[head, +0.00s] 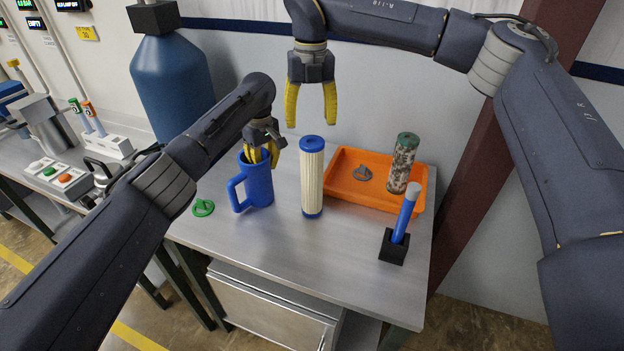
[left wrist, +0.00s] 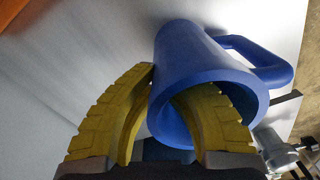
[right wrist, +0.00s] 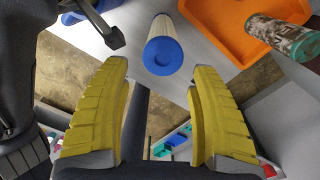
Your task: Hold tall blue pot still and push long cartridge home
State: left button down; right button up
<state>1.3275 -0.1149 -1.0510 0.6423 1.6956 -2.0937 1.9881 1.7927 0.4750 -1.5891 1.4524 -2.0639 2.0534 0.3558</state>
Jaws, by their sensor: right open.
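The tall blue pot (head: 258,189) stands upright on the metal table, its handle to the left in the head view. My left gripper (head: 262,158) is at its rim, one finger inside the mouth and one outside. The left wrist view shows the pot (left wrist: 190,60) with its wall between the fingers (left wrist: 160,85). The long cartridge (head: 312,180), white and pleated with blue end caps, stands upright on the table just right of the pot. My right gripper (head: 311,123) is open and empty above the cartridge. The cartridge's blue cap (right wrist: 162,56) shows beyond the fingertips (right wrist: 158,70).
An orange tray (head: 345,192) at the right holds a dirty green-capped cartridge (head: 403,165) and a small grey part (head: 362,173). A blue stick with a pale tip (head: 404,217) stands in a black block (head: 393,247). A green ring (head: 203,208) lies left of the pot. The front table is clear.

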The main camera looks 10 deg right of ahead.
aim_at(312, 157)
jog(key=m, duration=0.3)
jog(key=shift+d+r, duration=0.1)
jog(key=shift+r, duration=0.1)
jog(key=shift+f+m, duration=0.2)
jog(key=shift+m, duration=0.2)
jog(key=shift+s+d+f, duration=0.1)
jog(key=shift+f, duration=5.75)
jog(key=c, duration=1.3)
jog(key=shift+c, duration=0.2)
notch_tip(312, 157, up, 10)
jog(key=shift+r, duration=0.1)
